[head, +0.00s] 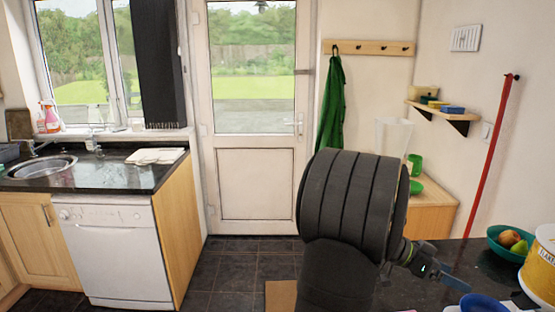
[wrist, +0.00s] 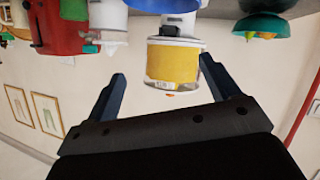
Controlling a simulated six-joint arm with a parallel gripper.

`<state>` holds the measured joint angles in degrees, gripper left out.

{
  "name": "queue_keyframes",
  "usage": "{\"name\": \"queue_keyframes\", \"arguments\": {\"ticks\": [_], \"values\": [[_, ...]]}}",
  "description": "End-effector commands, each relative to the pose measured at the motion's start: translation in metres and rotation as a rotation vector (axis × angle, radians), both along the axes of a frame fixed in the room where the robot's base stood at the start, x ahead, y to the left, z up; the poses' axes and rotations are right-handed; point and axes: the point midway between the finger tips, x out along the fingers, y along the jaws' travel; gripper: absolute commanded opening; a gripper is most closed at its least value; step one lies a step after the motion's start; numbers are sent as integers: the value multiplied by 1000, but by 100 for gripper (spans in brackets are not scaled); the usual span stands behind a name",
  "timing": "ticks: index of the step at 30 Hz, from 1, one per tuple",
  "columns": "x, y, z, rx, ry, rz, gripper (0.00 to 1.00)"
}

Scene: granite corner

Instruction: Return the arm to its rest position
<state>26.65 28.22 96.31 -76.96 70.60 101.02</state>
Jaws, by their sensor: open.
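My arm's large dark link (head: 352,205) fills the lower middle of the head view. My gripper (head: 452,277) is beyond it, over the dark worktop at the lower right, and partly hidden by the arm. In the wrist view my gripper (wrist: 163,72) shows two blue fingers spread wide, with nothing held between them. That view is turned nearly upside down. A white canister with a yellow label (wrist: 172,63) appears between the fingertips, beyond them and apart from them.
Close right of the gripper are a green fruit bowl (head: 511,240), a blue bowl (head: 482,303) and the yellow-labelled canister (head: 540,268). A red appliance (wrist: 62,28) shows in the wrist view. A red pole (head: 490,150) leans on the wall. Floor space is free before the door (head: 252,180).

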Motion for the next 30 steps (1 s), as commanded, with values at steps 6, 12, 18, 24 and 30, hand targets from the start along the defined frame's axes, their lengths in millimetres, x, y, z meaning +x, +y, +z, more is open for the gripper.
{"name": "queue_keyframes", "arguments": {"ticks": [6,12,18,24,30], "values": [[-14,-41,-17,1,2,-4,81],[-24,-76,-32,1,2,-3,81],[-35,-111,-45,1,1,-2,81],[-33,-107,2,-3,-4,1,81],[-12,-92,14,1,3,66,81]]}}
